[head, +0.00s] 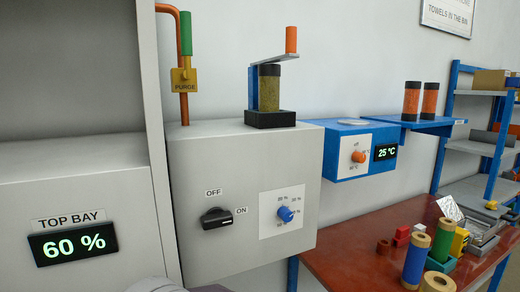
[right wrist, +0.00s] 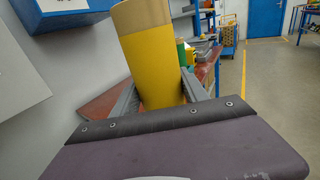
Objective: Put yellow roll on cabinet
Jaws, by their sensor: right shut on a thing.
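The yellow roll (right wrist: 155,65), with a tan end, is held between the two grey fingers of my right gripper (right wrist: 161,88) in the right wrist view. It stands up from the jaws, slightly tilted in the picture. In the head view, a tan-topped roll end (head: 438,284) shows at the bottom right edge; I cannot tell if it is the held roll. The grey cabinet (head: 235,175) stands in the middle of the head view, with an OFF/ON switch and a blue knob on its front. My left gripper is not in view.
A crank device (head: 270,100) stands on the cabinet top. A blue box (head: 345,165) reading 25 °C and a blue shelf (head: 440,123) with orange rolls are to its right. The red table (head: 350,250) holds a blue roll (head: 416,260), a green roll (head: 443,240) and small blocks.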

